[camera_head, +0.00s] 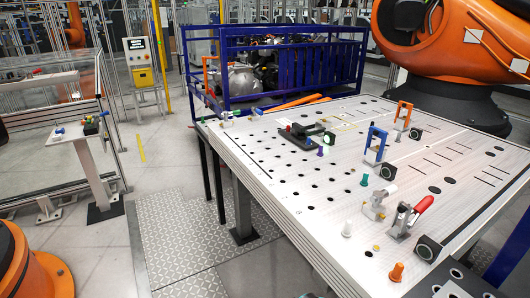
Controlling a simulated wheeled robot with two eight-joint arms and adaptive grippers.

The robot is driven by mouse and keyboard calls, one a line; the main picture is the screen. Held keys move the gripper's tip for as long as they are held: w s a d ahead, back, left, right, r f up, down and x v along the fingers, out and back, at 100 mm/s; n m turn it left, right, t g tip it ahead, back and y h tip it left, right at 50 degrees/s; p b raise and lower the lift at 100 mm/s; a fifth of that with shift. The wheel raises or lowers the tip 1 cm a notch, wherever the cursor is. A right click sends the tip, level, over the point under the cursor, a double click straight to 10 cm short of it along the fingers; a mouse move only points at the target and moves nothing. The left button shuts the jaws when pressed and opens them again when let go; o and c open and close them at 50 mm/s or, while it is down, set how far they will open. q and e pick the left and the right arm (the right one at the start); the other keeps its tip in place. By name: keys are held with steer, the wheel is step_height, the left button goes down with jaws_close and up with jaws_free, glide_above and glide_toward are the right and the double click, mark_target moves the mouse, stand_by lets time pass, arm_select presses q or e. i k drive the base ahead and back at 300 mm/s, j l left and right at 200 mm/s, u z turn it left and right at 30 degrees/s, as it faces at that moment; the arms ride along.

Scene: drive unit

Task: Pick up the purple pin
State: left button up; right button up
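A small purple pin (320,152) stands on the light perforated worktable (260,165), just in front of the black fixture (303,135) towards the table's far left part. It is small in the picture, and its lower end cannot be made out clearly. Neither of my grippers shows in the view, and nothing is touching the pin.
A teal pin (364,180), a white pin (347,229) and an orange pin (397,271) stand nearer. A red-handled clamp (408,219), a blue bracket (375,146) and an orange bracket (403,116) rise on the right. A large orange robot (470,45) is behind.

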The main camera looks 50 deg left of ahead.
mark_target(320, 153)
steer(key=u, duration=1.3)
steer(key=i+j+u, duration=0.65)
steer(key=i+u, duration=0.25)
steer(key=i+j+u, duration=0.1)
steer(key=i+u, duration=0.25)
steer(key=i+z, duration=0.2)
steer(key=i, duration=0.15)
steer(key=i+j+z, duration=0.15)
steer(key=i, duration=0.25)
steer(key=i+z, duration=0.15)
steer(key=z, duration=0.25)
steer(key=i+l+z, duration=0.1)
steer(key=z, duration=0.3)
steer(key=i+z, duration=0.15)
steer(key=z, duration=0.2)
steer(key=i+j+z, duration=0.1)
steer(key=z, duration=0.3)
steer(key=i+z, duration=0.25)
steer(key=z, duration=0.2)
steer(key=i+z, duration=0.25)
steer(key=z, duration=0.2)
steer(key=i+z, duration=0.1)
steer(key=i+j, duration=0.05)
